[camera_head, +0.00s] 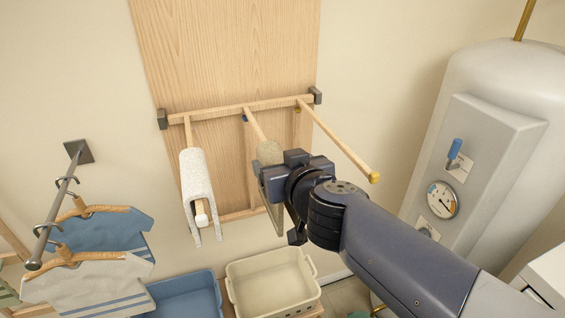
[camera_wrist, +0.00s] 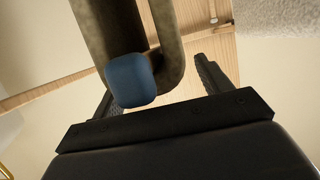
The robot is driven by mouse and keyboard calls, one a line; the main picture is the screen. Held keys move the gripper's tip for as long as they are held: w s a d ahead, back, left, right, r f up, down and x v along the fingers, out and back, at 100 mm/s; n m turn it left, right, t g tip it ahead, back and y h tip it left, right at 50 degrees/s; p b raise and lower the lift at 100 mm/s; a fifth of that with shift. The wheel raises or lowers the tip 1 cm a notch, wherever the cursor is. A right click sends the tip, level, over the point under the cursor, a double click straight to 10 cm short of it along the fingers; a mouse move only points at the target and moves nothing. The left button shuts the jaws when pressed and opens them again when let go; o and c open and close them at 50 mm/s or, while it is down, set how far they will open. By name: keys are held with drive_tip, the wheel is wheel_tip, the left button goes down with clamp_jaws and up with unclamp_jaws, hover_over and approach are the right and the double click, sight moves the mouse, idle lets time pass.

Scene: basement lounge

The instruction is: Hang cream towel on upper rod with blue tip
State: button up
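In the head view the gripper hides the rod's outer end. A small blue mark (camera_head: 246,118) shows near this rod's wall end.
A white towel (camera_head: 195,175) hangs on the left rod. The right rod has a yellow tip (camera_head: 374,177), close to my arm. Below stand a cream bin (camera_head: 275,280) and a blue bin (camera_head: 186,296). Shirts (camera_head: 95,240) hang at left; a boiler (camera_head: 490,130) stands at right.

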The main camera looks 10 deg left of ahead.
drive_tip(key=p+v, duration=0.1)
drive_tip(key=v, duration=0.2)
drive_tip(key=p+v, duration=0.2)
drive_tip(key=shift+s+d+r, duration=0.15)
drive_tip(key=shift+s+r, duration=0.1)
drive_tip(key=shift+r, duration=0.1)
drive_tip(key=shift+s+d+f, duration=0.1)
drive_tip(key=shift+s+d, duration=0.1)
drive_tip(key=shift+v, duration=2.25)
drive_tip(key=shift+s, duration=0.1)
drive_tip(key=shift+a+f, duration=0.1)
drive_tip(key=shift+x, duration=2.6)
drive_tip(key=b+x, duration=0.2)
drive_tip(key=x, duration=0.2)
drive_tip(key=shift+f, duration=0.2)
drive_tip(key=shift+w+a+b, duration=0.3)
drive_tip(key=shift+w+b, duration=0.15)
drive_tip(key=shift+w, duration=0.15)
